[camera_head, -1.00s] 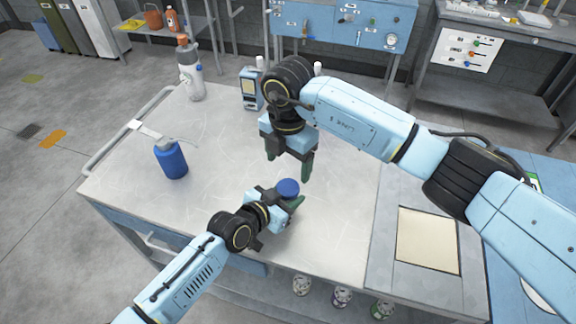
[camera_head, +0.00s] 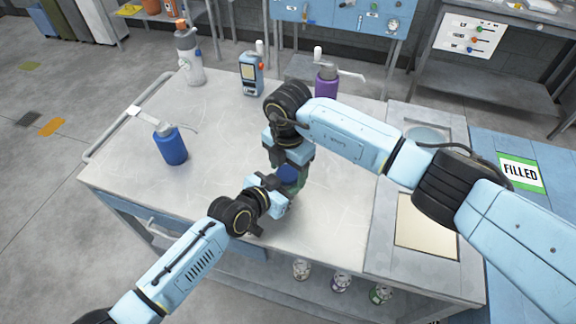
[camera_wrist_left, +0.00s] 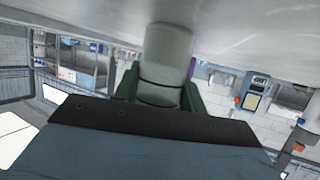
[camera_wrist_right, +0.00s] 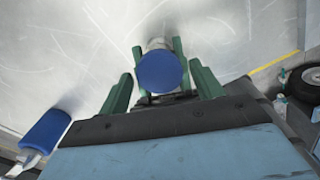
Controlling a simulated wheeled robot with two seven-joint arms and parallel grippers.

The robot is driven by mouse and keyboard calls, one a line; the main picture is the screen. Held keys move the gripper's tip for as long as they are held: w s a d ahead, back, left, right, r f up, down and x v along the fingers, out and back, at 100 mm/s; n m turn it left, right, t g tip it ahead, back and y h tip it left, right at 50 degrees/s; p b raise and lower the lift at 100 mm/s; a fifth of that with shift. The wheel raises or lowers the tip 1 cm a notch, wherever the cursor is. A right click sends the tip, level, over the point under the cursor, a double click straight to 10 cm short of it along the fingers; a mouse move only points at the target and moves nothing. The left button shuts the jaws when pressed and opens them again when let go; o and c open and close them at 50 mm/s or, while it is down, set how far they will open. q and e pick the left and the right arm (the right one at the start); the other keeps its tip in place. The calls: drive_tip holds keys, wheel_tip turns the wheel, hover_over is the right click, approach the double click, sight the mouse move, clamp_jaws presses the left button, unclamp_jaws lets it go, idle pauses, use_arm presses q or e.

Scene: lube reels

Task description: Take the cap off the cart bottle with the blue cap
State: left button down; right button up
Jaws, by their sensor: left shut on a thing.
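The cart bottle (camera_wrist_left: 165,55) is pale grey and stands on the cart top. My left gripper (camera_wrist_left: 160,88) is shut on its body, one green finger on each side. My right gripper (camera_wrist_right: 162,90) is open and points down over the bottle. Its green fingers stand apart on either side of the cap, with gaps. In the head view my right gripper (camera_head: 291,167) hides much of the bottle.
On the cart (camera_head: 225,200) stand a blue pump bottle (camera_head: 171,147), a clear bottle (camera_head: 189,62), a handheld meter (camera_head: 251,75) and a purple pump bottle (camera_head: 327,82). A pale square pad (camera_head: 426,222) lies at right.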

drive_tip(key=c, duration=0.7)
drive_tip(key=n, duration=0.3)
drive_tip(key=shift+c, duration=0.2)
drive_tip(key=o, duration=1.1)
drive_tip(key=shift+r, duration=0.1)
drive_tip(key=shift+r, duration=2.2)
use_arm(q)
drive_tip(key=c, duration=0.7)
unclamp_jaws()
drive_tip(key=shift+c, duration=0.2)
